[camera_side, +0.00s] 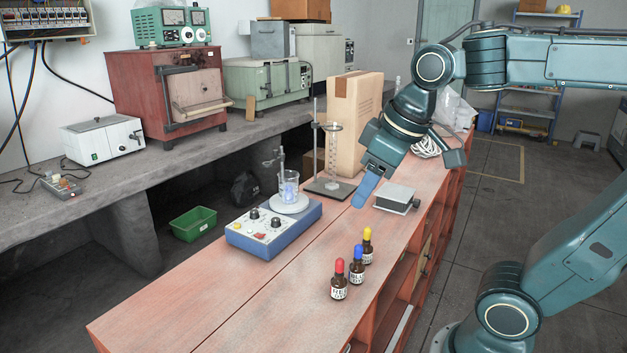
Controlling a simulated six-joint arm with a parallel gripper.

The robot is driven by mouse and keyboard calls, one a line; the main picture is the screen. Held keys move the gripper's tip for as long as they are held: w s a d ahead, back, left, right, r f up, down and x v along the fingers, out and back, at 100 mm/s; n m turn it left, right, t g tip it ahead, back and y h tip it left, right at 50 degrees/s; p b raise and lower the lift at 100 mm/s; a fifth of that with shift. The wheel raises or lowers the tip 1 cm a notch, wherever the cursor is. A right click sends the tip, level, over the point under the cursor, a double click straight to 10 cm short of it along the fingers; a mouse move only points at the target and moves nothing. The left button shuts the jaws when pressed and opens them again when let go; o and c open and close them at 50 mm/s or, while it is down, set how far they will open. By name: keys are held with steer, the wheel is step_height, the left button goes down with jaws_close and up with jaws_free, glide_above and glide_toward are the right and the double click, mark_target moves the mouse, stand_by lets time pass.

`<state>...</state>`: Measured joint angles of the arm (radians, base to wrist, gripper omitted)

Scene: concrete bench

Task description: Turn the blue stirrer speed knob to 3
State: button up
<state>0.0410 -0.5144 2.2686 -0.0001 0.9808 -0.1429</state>
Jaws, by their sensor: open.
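The stirrer (295,229) stands on the bench, with a blue body and a pale control panel facing front left. Two dark knobs, a left one (254,213) and a right one (276,222), show on the panel with small red and yellow parts. I cannot make out a blue knob or read any scale numbers. A glass beaker (289,190) stands on the stirrer's round plate. My gripper (362,198), with blue fingers, is open and points down and left. It is above the bench, right of the stirrer and apart from it.
A stand with a glass cylinder (332,150) and a cardboard box (357,105) are behind. A grey box (397,196) lies just right of my gripper. Several dropper bottles (339,281) stand in front. The bench's front left is clear.

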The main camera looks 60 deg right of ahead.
steer(key=w+d+r+n+g, duration=0.1)
steer(key=w+d+r+n, duration=0.1)
steer(key=w, duration=0.7)
steer(key=n+g, duration=0.4)
glide_above(276, 219)
step_height(276, 219, down, 9)
steer(key=shift+w+d+f, duration=0.1)
step_height(276, 219, down, 14)
steer(key=shift+r, duration=0.1)
steer(key=shift+c, duration=0.2)
steer(key=shift+m, duration=0.3)
jaws_close()
